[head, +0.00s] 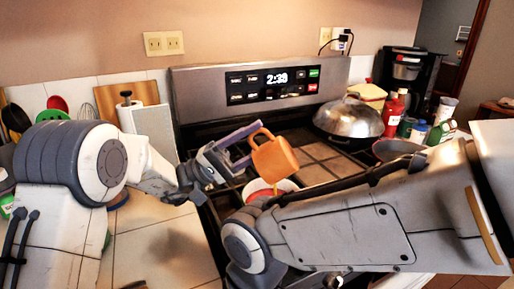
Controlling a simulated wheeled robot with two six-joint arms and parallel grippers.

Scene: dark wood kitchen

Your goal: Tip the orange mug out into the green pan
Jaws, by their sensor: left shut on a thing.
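The orange mug (277,160) is held in the air over the stove, tilted. My left gripper (248,148) comes in from the left and is shut on the mug at its handle side. I cannot make out a clearly green pan; a shallow greyish pan (398,149) sits at the right of the stove. The mug's contents are not visible. My right arm crosses the front from the right, and its gripper is not in view.
A domed metal lid or wok (348,119) stands at the back right of the stove. Cutting boards (130,95) lean at left. The left counter (165,245) has free room.

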